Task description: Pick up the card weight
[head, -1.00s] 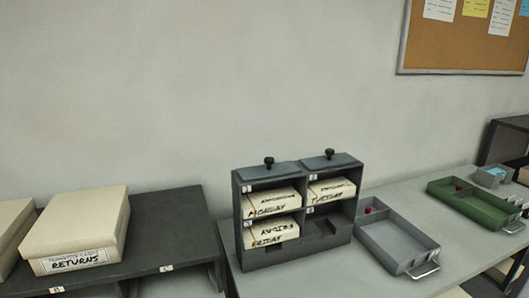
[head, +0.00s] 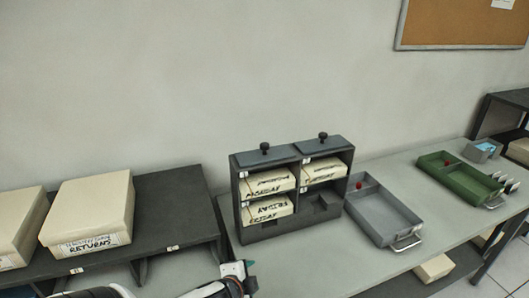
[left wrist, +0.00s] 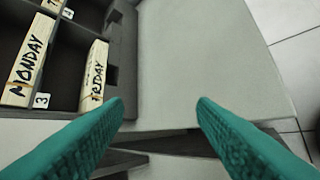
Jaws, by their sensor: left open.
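Two dark plates with black knobs, a left one (head: 266,156) and a right one (head: 322,145), lie on top of the grey card rack (head: 243,222). Red knobs also show in the grey tray (head: 385,232) and the green tray (head: 455,188); I cannot tell which knobbed piece is the card weight. My left gripper (head: 240,270) is low in front of the rack. In the left wrist view its teal fingers (left wrist: 160,105) are wide apart with nothing between them. That view shows the MONDAY (left wrist: 27,62) and FRIDAY (left wrist: 94,75) card boxes in the rack. My right gripper is not in view.
A dark shelf (head: 165,205) at left bears a RETURNS box (head: 88,213). The grey table (head: 320,268) has free room in front of the rack. A small blue-topped bin (head: 481,150) stands at far right.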

